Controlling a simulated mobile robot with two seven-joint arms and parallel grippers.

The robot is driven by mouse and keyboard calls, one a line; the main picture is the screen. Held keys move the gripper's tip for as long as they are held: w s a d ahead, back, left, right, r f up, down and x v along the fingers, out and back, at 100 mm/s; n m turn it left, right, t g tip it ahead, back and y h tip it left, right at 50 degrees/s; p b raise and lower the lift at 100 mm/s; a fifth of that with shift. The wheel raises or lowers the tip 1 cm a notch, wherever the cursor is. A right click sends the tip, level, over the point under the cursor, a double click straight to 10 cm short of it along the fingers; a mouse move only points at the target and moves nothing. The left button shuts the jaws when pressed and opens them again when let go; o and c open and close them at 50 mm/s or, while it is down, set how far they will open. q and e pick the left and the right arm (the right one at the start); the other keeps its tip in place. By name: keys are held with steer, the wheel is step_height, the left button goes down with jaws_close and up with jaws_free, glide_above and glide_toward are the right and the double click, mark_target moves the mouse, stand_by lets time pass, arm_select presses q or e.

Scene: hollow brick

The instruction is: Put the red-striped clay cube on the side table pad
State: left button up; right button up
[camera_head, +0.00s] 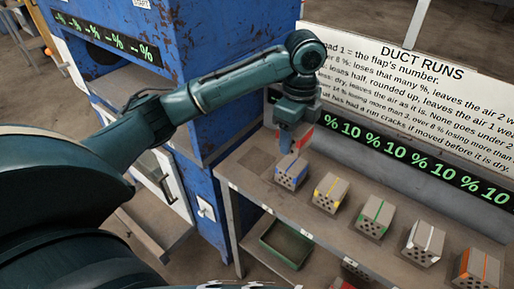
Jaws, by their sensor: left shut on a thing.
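My left gripper (294,142) is above the left end of a grey shelf, pointing down. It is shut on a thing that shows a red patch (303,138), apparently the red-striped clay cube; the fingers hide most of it. It is just above and behind a blue-striped cube (290,171); I cannot tell whether the two touch. I cannot make out the side table pad. My right gripper is not in view.
The grey shelf also holds yellow-striped (330,192), green-striped (375,217), white-striped (424,242) and orange-striped (478,269) cubes with holes. A green display (400,152) and a "DUCT RUNS" sign (420,75) stand behind. A blue cabinet (215,80) is left. A green tray (286,244) sits below.

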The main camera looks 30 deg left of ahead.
arm_select(q)
steer(key=p, duration=0.1)
glide_above(257, 160)
step_height(257, 160, down, 7)
steer(key=shift+d+f, duration=0.15)
steer(key=shift+s+a+f+p, duration=0.15)
steer(key=shift+f+p, duration=0.5)
steer(key=shift+f, duration=1.45)
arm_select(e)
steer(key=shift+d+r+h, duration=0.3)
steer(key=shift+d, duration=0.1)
arm_select(q)
steer(key=shift+f, duration=0.1)
steer(key=o, duration=1)
